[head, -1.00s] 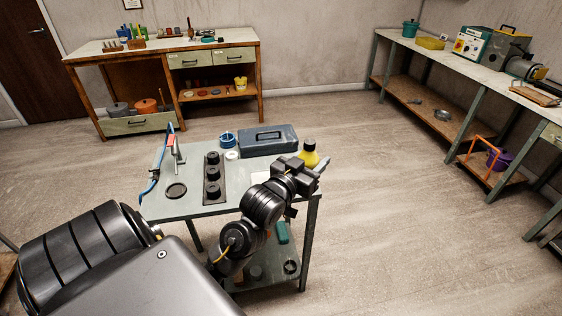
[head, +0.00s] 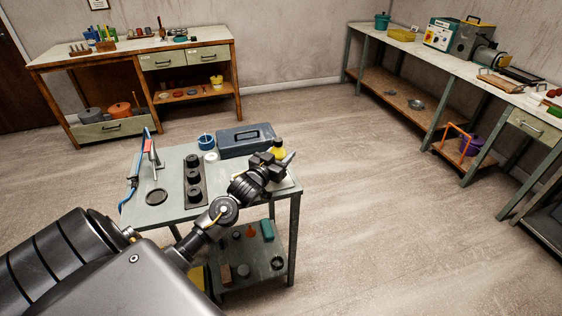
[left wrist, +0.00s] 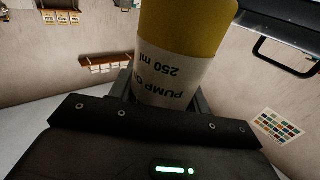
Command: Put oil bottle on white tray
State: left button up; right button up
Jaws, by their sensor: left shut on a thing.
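The oil bottle (head: 279,149) is yellow with a dark cap and shows behind my left gripper (head: 284,163) at the table's back right corner. In the left wrist view the yellow bottle (left wrist: 180,50), with a white "250 ml" pump oil label, stands between the jaws. My left gripper is shut on it. I cannot tell whether the bottle's base touches anything. My right gripper is not in view.
A lower shelf holds several items. Open floor lies to the right.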

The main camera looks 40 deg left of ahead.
aim_at(281, 160)
pick_arm(q)
jog(key=shift+w+a+f, duration=0.15)
jog(key=shift+a+f, duration=0.05)
jog(key=shift+f, duration=0.1)
notch_tip(281, 160, down, 2)
jog(key=shift+f+p, duration=0.2)
jog(key=shift+p, duration=0.15)
jog(key=shift+f, duration=0.3)
jog(key=shift+f, duration=0.1)
jog(key=o, duration=1.1)
jog(key=shift+o, duration=0.2)
jog(key=s+d+b, duration=0.1)
jog(key=s, duration=1.1)
jog(key=shift+d, duration=0.15)
